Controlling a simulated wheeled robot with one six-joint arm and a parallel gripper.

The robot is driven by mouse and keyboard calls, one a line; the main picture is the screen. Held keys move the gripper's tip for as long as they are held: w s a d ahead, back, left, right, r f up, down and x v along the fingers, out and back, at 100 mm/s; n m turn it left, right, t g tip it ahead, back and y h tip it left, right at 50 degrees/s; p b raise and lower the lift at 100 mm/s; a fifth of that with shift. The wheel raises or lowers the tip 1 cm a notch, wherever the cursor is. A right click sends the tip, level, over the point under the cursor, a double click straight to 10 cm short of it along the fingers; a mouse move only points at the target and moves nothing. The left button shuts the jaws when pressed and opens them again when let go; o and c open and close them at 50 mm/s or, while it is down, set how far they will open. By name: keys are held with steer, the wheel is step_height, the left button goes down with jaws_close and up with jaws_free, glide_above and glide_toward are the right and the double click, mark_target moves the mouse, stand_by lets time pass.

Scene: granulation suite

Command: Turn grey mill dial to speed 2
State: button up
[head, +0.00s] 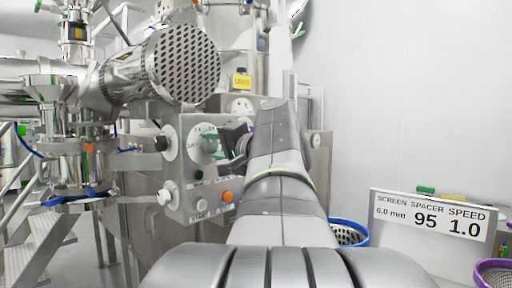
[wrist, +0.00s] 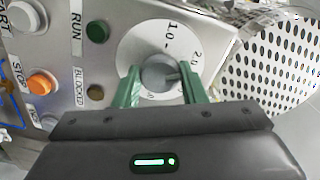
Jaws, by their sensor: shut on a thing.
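The grey mill dial (wrist: 158,72) is a round knob on a white disc (wrist: 136,45) marked with numbers in the wrist view. "1.0" is at the top of the disc and "2.0" at the upper right; lower marks are partly hidden. A dark line on the knob points right, and I cannot tell its exact setting. My gripper (wrist: 161,88) has its green fingers on either side of the knob and is shut on it. In the head view my gripper (head: 211,143) is at the control panel, covering most of the knob.
A green button (wrist: 97,31) and an orange button (wrist: 42,82) are left of the dial. A perforated metal drum (head: 186,65) overhangs the panel. A sign (head: 431,214) reads screen 6.0 mm, spacer 95, speed 1.0. A blue-rimmed basket (head: 348,232) stands at the right.

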steer(key=shift+f, duration=0.1)
steer(key=o, duration=1)
steer(key=shift+d, duration=0.1)
steer(key=v, duration=1.3)
steer(key=shift+s+d, duration=0.2)
steer(key=shift+s, duration=0.05)
steer(key=shift+x, duration=6.8)
steer(key=shift+d, duration=0.15)
